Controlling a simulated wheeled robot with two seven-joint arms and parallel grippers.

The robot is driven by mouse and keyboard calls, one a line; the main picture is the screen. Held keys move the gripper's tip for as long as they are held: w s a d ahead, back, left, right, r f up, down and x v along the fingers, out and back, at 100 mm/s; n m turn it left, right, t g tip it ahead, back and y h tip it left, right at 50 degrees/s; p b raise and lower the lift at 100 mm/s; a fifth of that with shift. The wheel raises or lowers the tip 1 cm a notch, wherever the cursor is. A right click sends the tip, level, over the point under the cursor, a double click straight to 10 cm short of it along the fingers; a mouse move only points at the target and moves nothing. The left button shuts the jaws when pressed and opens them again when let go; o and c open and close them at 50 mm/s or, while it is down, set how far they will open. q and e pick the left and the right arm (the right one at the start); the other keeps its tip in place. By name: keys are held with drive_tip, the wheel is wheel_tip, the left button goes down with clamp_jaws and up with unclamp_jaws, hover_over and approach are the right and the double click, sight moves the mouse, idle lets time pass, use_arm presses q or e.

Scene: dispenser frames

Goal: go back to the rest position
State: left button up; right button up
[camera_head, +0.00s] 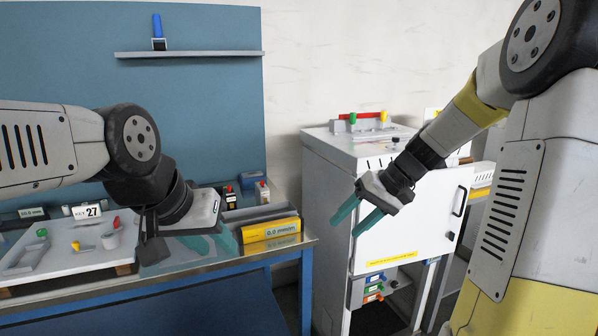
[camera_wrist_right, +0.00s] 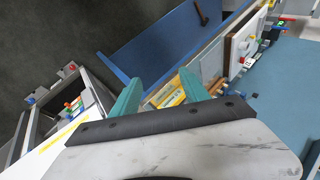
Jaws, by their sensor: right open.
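My right gripper (camera_head: 343,230) hangs in the air in front of the white cabinet, its two teal fingers apart and nothing between them. In the right wrist view its fingers (camera_wrist_right: 160,77) are also apart and empty, above the gap between bench and cabinet. My left gripper (camera_head: 220,250) is low over the right part of the blue bench, beside the yellow-labelled bin (camera_head: 270,230). Its teal fingers look apart, and I see nothing held. The wrist partly hides the bench behind it.
The white cabinet (camera_head: 330,190) has its door (camera_head: 415,225) ajar, with coloured items on lower shelves. Small coloured parts stand on its top. A grey fixture plate (camera_head: 75,258) with a key 27 label lies on the bench (camera_head: 290,245). A shelf (camera_head: 190,54) holds a blue tool.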

drive_tip(key=s+d+r+t+h, duration=0.1)
drive_tip(key=s+r+t+h, duration=0.1)
drive_tip(key=s, duration=0.7)
drive_tip(key=s+d+r+m+t+h, duration=0.1)
drive_tip(key=s+r+t+h, duration=0.1)
drive_tip(key=s+r, duration=0.3)
drive_tip(key=s+h, duration=0.1)
drive_tip(key=s, duration=0.3)
drive_tip(key=shift+s+t, duration=0.15)
drive_tip(key=shift+t, duration=0.15)
